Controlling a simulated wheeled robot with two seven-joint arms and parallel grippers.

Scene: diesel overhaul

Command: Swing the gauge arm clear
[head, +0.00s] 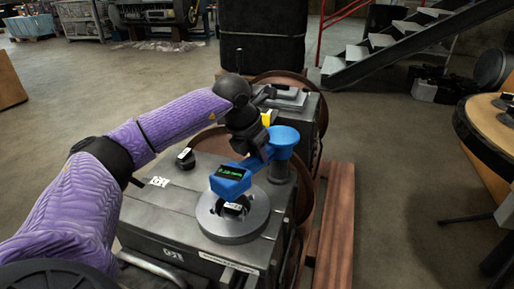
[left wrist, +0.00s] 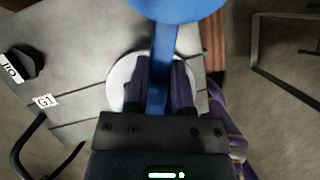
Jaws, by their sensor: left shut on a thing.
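The blue gauge arm (head: 258,160) reaches from a blue round-topped post (head: 284,136) on the grey machine down to a blue gauge head (head: 231,180) with a green lit display. The gauge head hangs over a grey ring-shaped flange (head: 233,222), and a dark labelled part shows in the flange's middle. My left gripper (head: 250,150) is shut on the gauge arm between post and gauge head. In the left wrist view, the blue bar (left wrist: 159,75) runs between the two dark fingers of my left gripper (left wrist: 161,82). The fingers partly hide the pale flange (left wrist: 121,75). My right gripper is out of view.
The grey machine top (head: 150,208) carries a black knob (head: 185,158) left of the flange. A second machine with a brown wheel stands behind. Brown rails (head: 338,215) run along the right side. A round table (head: 490,125) stands far right, with open floor between.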

